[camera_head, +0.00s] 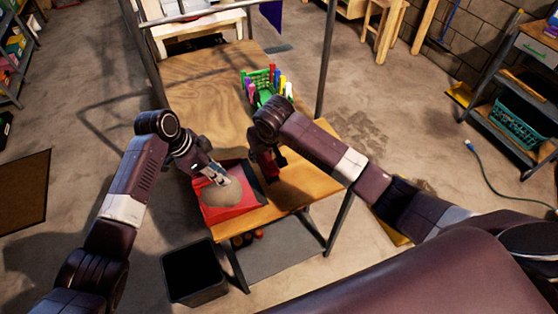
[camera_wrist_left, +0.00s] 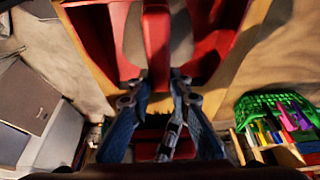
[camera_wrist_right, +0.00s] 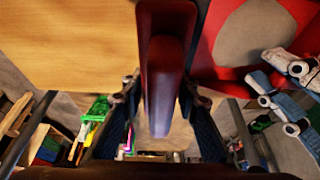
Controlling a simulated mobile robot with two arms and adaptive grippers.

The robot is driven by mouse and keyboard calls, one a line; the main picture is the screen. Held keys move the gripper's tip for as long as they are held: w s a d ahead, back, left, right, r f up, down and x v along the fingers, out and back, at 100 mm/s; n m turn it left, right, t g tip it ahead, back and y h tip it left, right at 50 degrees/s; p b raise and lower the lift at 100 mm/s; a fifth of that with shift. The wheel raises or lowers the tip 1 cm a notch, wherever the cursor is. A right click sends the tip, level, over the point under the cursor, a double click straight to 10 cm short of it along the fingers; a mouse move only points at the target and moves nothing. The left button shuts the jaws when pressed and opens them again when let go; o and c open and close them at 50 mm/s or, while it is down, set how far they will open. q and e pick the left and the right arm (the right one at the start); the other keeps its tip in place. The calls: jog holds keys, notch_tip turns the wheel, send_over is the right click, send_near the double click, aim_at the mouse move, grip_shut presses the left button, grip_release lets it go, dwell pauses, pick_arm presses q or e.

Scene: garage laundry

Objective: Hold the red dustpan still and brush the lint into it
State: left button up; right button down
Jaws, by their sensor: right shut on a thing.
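The red dustpan (camera_head: 232,212) lies on the near left part of the wooden table. A round grey patch that looks like the lint (camera_head: 222,197) shows on it. My left gripper (camera_head: 220,179) is over the dustpan. In the left wrist view a red bar, apparently its handle (camera_wrist_left: 156,35), runs down to between my left fingertips (camera_wrist_left: 160,85); whether they press on it is unclear. My right gripper (camera_head: 270,168) is just right of the dustpan, shut on a dark red handle (camera_wrist_right: 165,60), apparently the brush. Its bristles are hidden.
A green rack (camera_head: 262,92) with several coloured items stands farther back on the table (camera_head: 210,90). A dark bin (camera_head: 193,270) stands on the floor by the near left corner. Metal posts rise beside the table. The table's middle is clear.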

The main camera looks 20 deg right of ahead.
pick_arm(q)
jog(key=o, duration=0.4)
jog(key=shift+c, duration=0.2)
jog(key=shift+r, duration=0.1)
